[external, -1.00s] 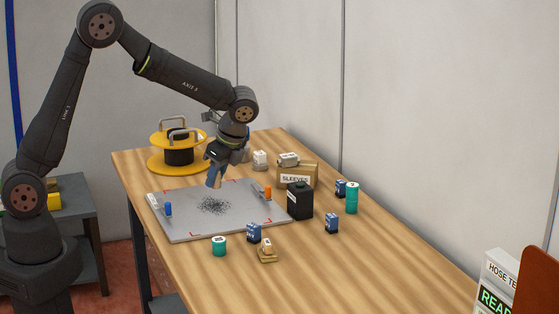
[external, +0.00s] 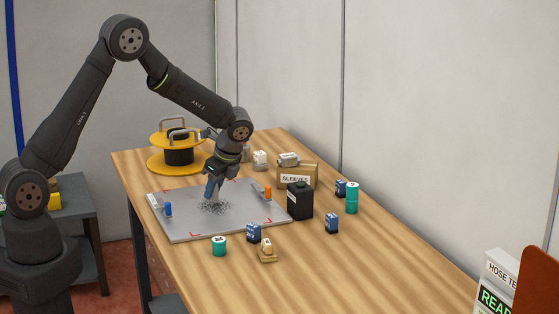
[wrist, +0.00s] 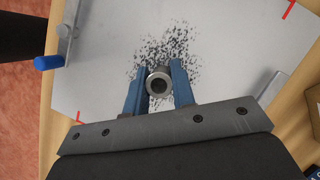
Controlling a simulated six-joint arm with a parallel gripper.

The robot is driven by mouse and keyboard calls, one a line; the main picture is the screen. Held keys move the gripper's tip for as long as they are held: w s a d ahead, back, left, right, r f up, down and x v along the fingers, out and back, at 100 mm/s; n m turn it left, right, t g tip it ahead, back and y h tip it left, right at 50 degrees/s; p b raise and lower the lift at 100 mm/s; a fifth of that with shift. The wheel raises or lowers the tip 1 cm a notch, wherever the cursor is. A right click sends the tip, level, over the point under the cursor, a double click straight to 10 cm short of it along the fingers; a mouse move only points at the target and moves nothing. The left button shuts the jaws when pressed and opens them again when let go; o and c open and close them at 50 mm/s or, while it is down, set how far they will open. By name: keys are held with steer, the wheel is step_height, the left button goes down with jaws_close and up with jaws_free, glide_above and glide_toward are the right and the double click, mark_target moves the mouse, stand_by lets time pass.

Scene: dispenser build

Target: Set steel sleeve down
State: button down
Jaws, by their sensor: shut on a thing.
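The steel sleeve (wrist: 158,84) is a short grey ring with a dark bore, seen end-on in the wrist view between the blue fingers. My gripper (wrist: 159,82) is shut on it. In the external view my gripper (external: 212,192) points down over the grey plate (external: 178,221), at the edge of a patch of dark specks (external: 215,208). The sleeve is too small to make out in the external view. I cannot tell whether it touches the plate.
A blue-tipped clamp (external: 168,209) and an orange-tipped one (external: 267,193) stand at the plate's sides. A black bottle (external: 300,201) and a SLEEVES box (external: 297,176) stand to the right. A yellow reel (external: 178,151) stands behind. The plate's front area is clear.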

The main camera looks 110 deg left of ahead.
steer(key=shift+f, duration=0.9)
steer(key=c, duration=1.2)
jaws_free()
steer(key=shift+f, duration=0.15)
steer(key=shift+o, duration=0.4)
steer(key=v, duration=1.2)
